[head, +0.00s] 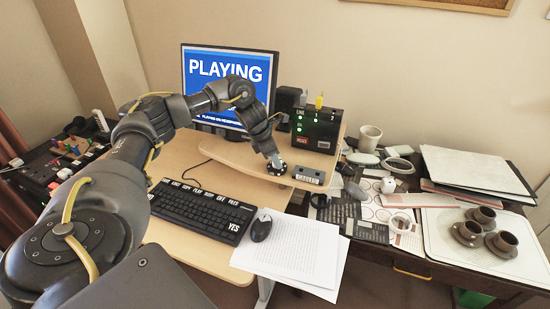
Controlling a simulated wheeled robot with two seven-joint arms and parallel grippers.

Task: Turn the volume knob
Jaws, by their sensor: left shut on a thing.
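My left arm reaches in from the left across the desk. Its gripper (273,160) points down and is shut on a small round black knob with pale marks (277,169). The knob sits on the raised shelf of the desk (238,155), in front of the monitor. The fingertips cover the top of the knob, so its turned position cannot be told. The monitor (230,70) shows "PLAYING" in white on blue, and my arm hides part of its lower text. My right gripper is not in view.
Right of the knob lies a small grey cassette-like box (308,175), close to the gripper. A black box with green lights (317,130) stands behind it. A keyboard (203,208), mouse (261,228) and papers (295,250) lie in front. Brown cups (467,233) stand on a tray at right.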

